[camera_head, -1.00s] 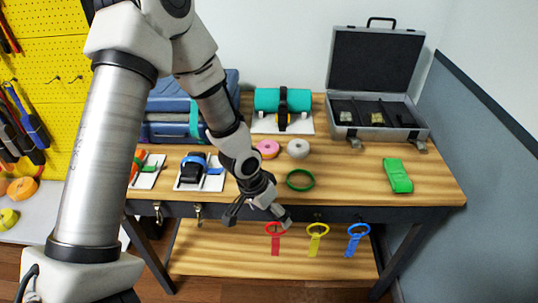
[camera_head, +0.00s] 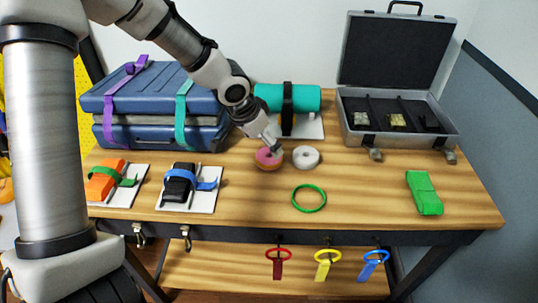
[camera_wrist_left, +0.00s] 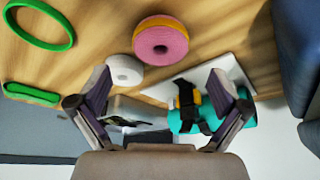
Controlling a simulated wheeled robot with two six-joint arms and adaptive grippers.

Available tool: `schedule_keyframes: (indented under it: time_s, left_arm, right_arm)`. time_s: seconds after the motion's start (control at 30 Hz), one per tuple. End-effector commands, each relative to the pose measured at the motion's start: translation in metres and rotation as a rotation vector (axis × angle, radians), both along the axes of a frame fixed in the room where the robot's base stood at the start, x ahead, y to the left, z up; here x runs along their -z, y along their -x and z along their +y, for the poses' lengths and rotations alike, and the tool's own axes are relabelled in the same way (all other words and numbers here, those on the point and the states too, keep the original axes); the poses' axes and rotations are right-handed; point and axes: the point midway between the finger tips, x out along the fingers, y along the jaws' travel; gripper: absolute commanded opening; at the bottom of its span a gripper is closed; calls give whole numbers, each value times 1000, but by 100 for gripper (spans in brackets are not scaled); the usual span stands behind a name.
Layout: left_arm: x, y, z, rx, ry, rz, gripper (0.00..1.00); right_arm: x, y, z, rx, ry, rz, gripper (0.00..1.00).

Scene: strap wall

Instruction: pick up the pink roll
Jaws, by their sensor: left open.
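The pink roll (camera_head: 268,158) lies flat on the wooden table, left of a white roll (camera_head: 305,157). In the left wrist view the pink roll (camera_wrist_left: 161,42) shows whole, with an orange side and a small dark hole. My left gripper (camera_head: 267,143) is just above and behind the pink roll in the head view, overlapping its far edge. In the left wrist view my left gripper (camera_wrist_left: 158,88) is open, its two fingers wide apart with nothing held between them. The pink roll lies beyond the fingertips. My right gripper is not in view.
A green ring (camera_head: 309,198) lies in front of the rolls. A teal roll with a black strap (camera_head: 272,97) is behind. Blue cases (camera_head: 150,105) stand left, an open grey case (camera_head: 395,130) right. A green bundle (camera_head: 424,193) lies at right.

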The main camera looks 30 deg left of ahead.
Motion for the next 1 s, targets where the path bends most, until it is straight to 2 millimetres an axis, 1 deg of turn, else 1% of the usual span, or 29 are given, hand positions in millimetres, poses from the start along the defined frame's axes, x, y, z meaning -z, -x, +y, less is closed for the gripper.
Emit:
schedule_keyframes:
  time_s: [0.2,0.3,0.37,0.53,0.57,0.6,0.67,0.7,1.0]
  left_arm:
    - [35,-13,1,2,-1,4,100]
    - [48,-19,0,1,-1,1,100]
    - [50,-20,-1,1,0,0,100]
    - [50,-20,-1,1,1,-2,100]
    - [50,-20,-1,1,1,-2,93]
    - [50,-20,-1,1,1,-1,83]
    - [50,-20,-1,0,1,-1,72]
    - [50,-20,-1,0,1,-1,69]
    - [51,-20,-1,0,1,0,69]
  right_arm:
    - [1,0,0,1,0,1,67]
    - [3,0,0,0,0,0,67]
    - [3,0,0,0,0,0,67]
    - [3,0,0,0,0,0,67]
    - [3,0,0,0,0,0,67]
    - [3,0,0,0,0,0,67]
    - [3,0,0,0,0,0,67]
    - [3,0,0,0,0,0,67]
    - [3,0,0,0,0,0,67]
